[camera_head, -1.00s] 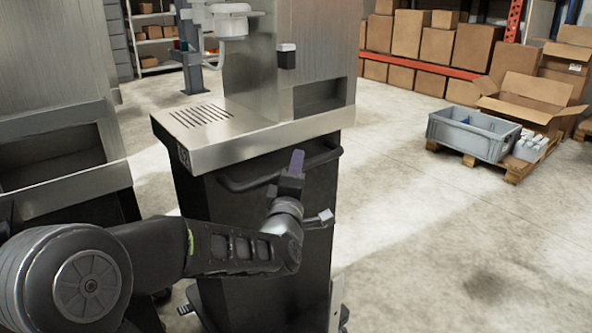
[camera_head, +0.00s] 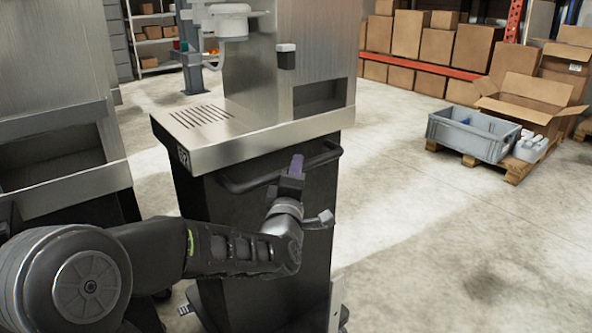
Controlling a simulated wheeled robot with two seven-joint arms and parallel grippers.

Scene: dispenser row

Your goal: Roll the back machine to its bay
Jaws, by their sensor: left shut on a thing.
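A wheeled machine (camera_head: 265,235) with a steel top and a dark cabinet stands upright in the middle of the head view. A black bar handle (camera_head: 240,184) runs along the cabinet's upper edge, below the steel rim. My left gripper (camera_head: 296,164) is at this handle and shut on it; the arm hides part of the cabinet front. A second, similar steel machine (camera_head: 60,150) stands at the left, partly cut off by the picture edge. My right gripper is out of view. I cannot see a marked bay.
Open concrete floor (camera_head: 430,240) lies to the right. A grey crate (camera_head: 470,135) and an open cardboard box (camera_head: 530,98) stand on a wooden pallet (camera_head: 515,172) at the right. Stacked cartons (camera_head: 430,45) line the back. Shelving (camera_head: 150,40) stands at the back left.

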